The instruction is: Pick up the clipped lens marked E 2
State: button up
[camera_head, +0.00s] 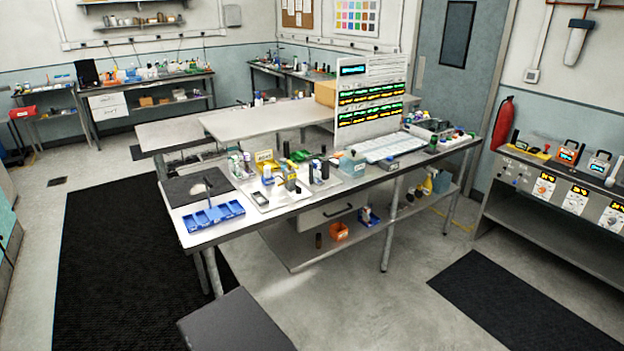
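No clipped lens and no E 2 marking can be made out from this distance. Many small items stand close together on the long central workbench (232,233), too small to read. Among them are a blue compartment tray (213,216) at the near left end, a pale tray (283,200) with small parts, and a light blue box (352,164). My gripper is not in view.
A lower shelf under the bench holds an orange bin (339,231). A machine bench (545,207) stands right, beside a red extinguisher (502,123). Black floor mats (110,270) lie left and right (520,305).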

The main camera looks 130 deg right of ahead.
aim_at(317, 164)
jog(key=z, duration=1)
jog(key=k, duration=0.15)
jog(key=z, duration=2.65)
jog(key=i, duration=0.25)
jog(key=z, duration=0.1)
